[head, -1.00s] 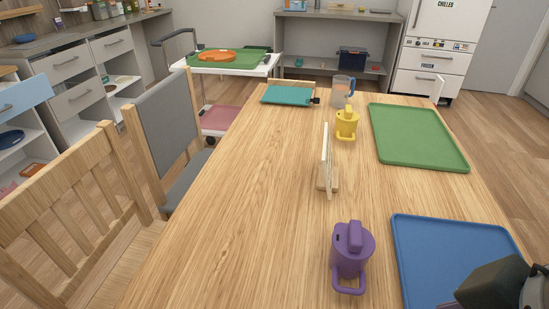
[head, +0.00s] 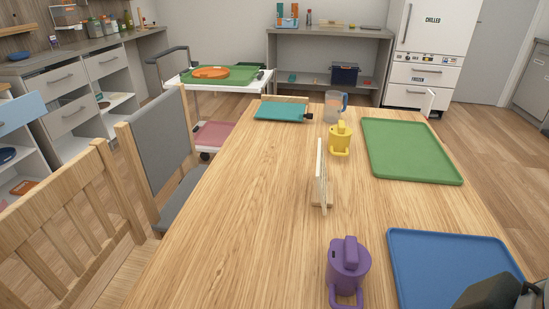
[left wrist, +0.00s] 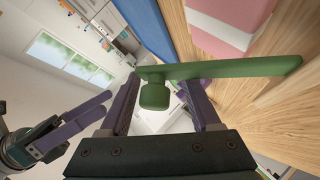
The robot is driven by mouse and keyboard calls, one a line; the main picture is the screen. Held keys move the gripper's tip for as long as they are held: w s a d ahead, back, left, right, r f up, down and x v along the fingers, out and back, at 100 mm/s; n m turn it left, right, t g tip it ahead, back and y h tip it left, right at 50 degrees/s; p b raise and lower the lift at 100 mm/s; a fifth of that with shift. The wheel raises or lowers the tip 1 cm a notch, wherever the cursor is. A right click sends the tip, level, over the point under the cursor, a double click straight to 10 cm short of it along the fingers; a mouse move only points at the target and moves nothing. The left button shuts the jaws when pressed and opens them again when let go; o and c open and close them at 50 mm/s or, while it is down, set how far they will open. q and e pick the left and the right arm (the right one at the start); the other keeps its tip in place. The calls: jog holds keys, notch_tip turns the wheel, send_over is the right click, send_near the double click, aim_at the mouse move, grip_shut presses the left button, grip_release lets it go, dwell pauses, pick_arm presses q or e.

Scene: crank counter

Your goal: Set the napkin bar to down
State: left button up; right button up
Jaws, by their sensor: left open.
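The napkin bar (left wrist: 235,69) is a long green bar with a stubby knob (left wrist: 155,96), seen in the left wrist view. A pink and white block (left wrist: 235,20), apparently napkins, lies beside it on the table; whether the bar touches it I cannot tell. My left gripper (left wrist: 160,88) is open, with one purple finger on each side of the knob; contact is unclear. The bar and left gripper do not show in the head view. A dark part of my right gripper (head: 492,293) shows at the lower right corner of the head view; its fingers (left wrist: 75,125) seem to appear at the left wrist view's left edge.
On the wooden table stand a purple can (head: 348,266), a yellow can (head: 340,139), an upright thin board (head: 320,172) and a clear jug (head: 334,108). Blue (head: 455,265) and green (head: 410,150) trays lie at the right.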

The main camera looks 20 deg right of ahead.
pick_arm(q)
jog(key=shift+a+r, duration=0.25)
jog(key=shift+a, duration=0.05)
jog(key=w+p+v, duration=0.1)
jog(key=p+v, duration=0.2)
jog(key=v, duration=0.6)
jog(key=shift+s, duration=0.5)
jog(key=shift+a+f, duration=0.1)
